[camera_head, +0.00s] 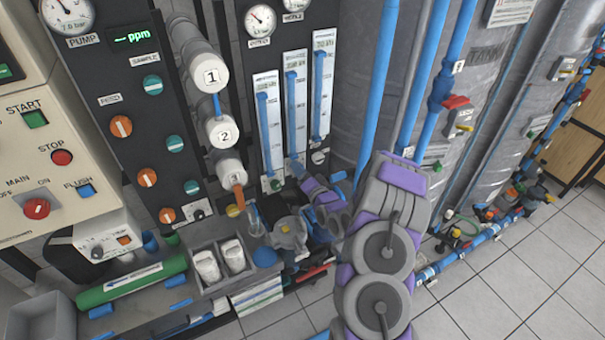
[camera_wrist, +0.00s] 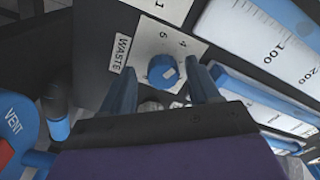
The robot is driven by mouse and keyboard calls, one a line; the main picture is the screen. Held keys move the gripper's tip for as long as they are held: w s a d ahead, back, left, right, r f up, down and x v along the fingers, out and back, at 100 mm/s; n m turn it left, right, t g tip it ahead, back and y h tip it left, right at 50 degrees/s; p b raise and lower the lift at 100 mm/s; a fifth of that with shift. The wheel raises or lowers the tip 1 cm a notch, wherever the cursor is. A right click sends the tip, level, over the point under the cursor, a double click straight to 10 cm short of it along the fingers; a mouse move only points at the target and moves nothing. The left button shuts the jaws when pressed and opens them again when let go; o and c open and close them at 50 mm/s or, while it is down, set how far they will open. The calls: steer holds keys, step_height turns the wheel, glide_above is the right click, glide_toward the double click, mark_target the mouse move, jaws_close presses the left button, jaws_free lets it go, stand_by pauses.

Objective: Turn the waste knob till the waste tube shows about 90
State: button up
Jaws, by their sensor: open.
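The waste knob (camera_wrist: 163,72) is a round blue knob on a pale numbered plate, beside the WASTE label (camera_wrist: 122,53) in the wrist view. My gripper (camera_wrist: 162,78) is open, with one dark finger on each side of the knob. I cannot tell whether either finger touches it. In the head view my gripper is low in front of the flow tubes, partly hidden by my arm. Three scaled tubes with blue columns show there: left (camera_head: 270,125), middle (camera_head: 295,105) and right (camera_head: 321,90). I cannot tell which is the waste tube or read its level.
Orange and teal knobs fill the dark panel, including an orange one (camera_head: 121,126). White numbered cylinders (camera_head: 211,76) stand beside it. A blue pipe with a red-handled valve (camera_head: 457,102) is at right. A green cylinder (camera_head: 132,282) lies at lower left. Tiled floor is clear at lower right.

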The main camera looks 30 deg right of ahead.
steer(key=shift+s, duration=0.1)
steer(key=s+p, duration=0.2)
steer(key=s, duration=1.5)
steer(key=shift+d, duration=0.35)
steer(key=shift+f, duration=0.1)
steer(key=s+a+r+n+g+h, duration=0.3)
steer(key=s+a+r+n+g, duration=0.3)
steer(key=s+r+n+g, duration=0.6)
steer(key=s+a+r+g+y, duration=0.1)
steer(key=s+a+r+g, duration=0.3)
steer(key=s+a, duration=0.3)
steer(key=s+a+r+m+g+y, duration=0.1)
steer(key=s+a+r+g, duration=0.2)
steer(key=s+a, duration=0.4)
steer(key=s+r, duration=0.1)
steer(key=s, duration=0.5)
steer(key=shift+s+r+g, duration=0.25)
steer(key=shift+s+g, duration=0.1)
steer(key=shift+g, duration=0.05)
